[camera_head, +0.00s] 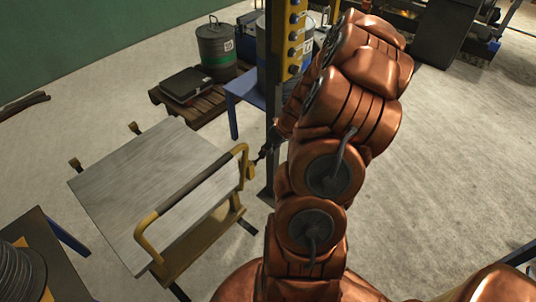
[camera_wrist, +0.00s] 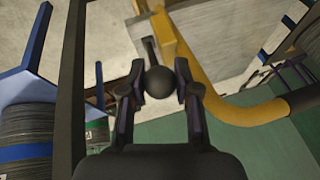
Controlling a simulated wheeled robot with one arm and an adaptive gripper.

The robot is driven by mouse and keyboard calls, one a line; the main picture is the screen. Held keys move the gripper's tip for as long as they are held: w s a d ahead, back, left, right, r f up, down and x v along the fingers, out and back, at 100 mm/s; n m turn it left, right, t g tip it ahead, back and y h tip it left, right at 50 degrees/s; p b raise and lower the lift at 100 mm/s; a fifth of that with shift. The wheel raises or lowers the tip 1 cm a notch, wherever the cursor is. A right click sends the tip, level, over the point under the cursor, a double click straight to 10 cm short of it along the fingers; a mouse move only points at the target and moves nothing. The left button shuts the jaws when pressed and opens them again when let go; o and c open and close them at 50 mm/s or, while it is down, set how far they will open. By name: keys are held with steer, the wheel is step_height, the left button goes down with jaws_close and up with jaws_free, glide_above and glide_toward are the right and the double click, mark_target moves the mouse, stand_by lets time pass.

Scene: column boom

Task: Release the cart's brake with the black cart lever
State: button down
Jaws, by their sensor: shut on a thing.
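The cart has a grey flat top (camera_head: 135,190) and a yellow handle with a dark grip (camera_head: 195,193). The black cart lever ends in a round black knob (camera_wrist: 159,83), and its dark rod runs up to the cart's yellow frame (camera_wrist: 166,38). My gripper (camera_wrist: 160,76) has one finger on each side of the knob and is shut on it. In the head view my gripper (camera_head: 261,156) is small and dark at the cart's right side, beside the yellow handle's end, and the knob is hard to make out there.
A column with a yellow button panel (camera_head: 290,40) stands just behind my arm. A blue table (camera_head: 243,88), a grey drum (camera_head: 216,47) and a pallet with a dark case (camera_head: 186,85) are behind the cart. A cable spool (camera_head: 20,275) is at lower left. Open floor lies right.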

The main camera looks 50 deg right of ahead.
steer(key=s+f+t+b, duration=0.5)
steer(key=f+b, duration=0.3)
steer(key=b, duration=1.3)
steer(key=shift+s+n, duration=0.3)
steer(key=shift+s, duration=0.5)
steer(key=shift+b, duration=0.35)
steer(key=c, duration=1.1)
jaws_free()
steer(key=shift+c, duration=0.2)
steer(key=shift+d, duration=0.1)
steer(key=shift+r, duration=0.1)
